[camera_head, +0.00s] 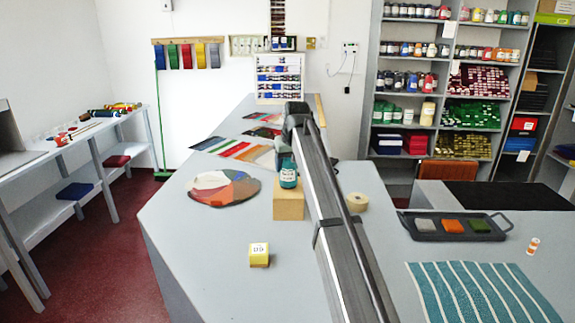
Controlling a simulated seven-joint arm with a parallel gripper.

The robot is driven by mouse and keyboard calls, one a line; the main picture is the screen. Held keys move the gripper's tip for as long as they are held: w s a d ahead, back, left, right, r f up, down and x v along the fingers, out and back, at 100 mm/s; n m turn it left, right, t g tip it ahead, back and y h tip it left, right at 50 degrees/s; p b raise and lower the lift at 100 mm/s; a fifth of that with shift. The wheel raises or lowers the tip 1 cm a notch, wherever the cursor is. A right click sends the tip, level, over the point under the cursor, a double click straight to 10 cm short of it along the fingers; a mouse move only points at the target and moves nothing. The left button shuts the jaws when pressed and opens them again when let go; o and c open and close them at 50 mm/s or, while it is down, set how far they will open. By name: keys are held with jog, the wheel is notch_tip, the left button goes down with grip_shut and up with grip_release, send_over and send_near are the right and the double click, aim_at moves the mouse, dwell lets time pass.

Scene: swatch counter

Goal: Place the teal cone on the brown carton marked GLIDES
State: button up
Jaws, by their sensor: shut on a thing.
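The teal cone (288,177), a small teal piece with a pale label band, is upright near the middle of the grey counter. A light brown box (288,207) stands directly below it in the picture; I can read no GLIDES mark on it. My gripper (287,158) reaches down from the end of my arm and is shut on the cone's top. Its fingers are small and partly hidden by my arm. The cone's base shows at the box's top edge. I cannot tell whether it touches the box or hangs just above or behind it.
A yellow marked block (259,256) and a round colour chart (222,188) lie left of my arm. A tan roll (356,202), a dark tray (405,229) with coloured squares, a striped teal cloth (485,294) and a small orange-white cylinder (533,246) lie right.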

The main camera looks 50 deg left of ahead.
jog(key=shift+f, duration=0.25)
jog(key=o, duration=1.1)
jog(key=v, duration=1.2)
jog(key=shift+r, duration=0.15)
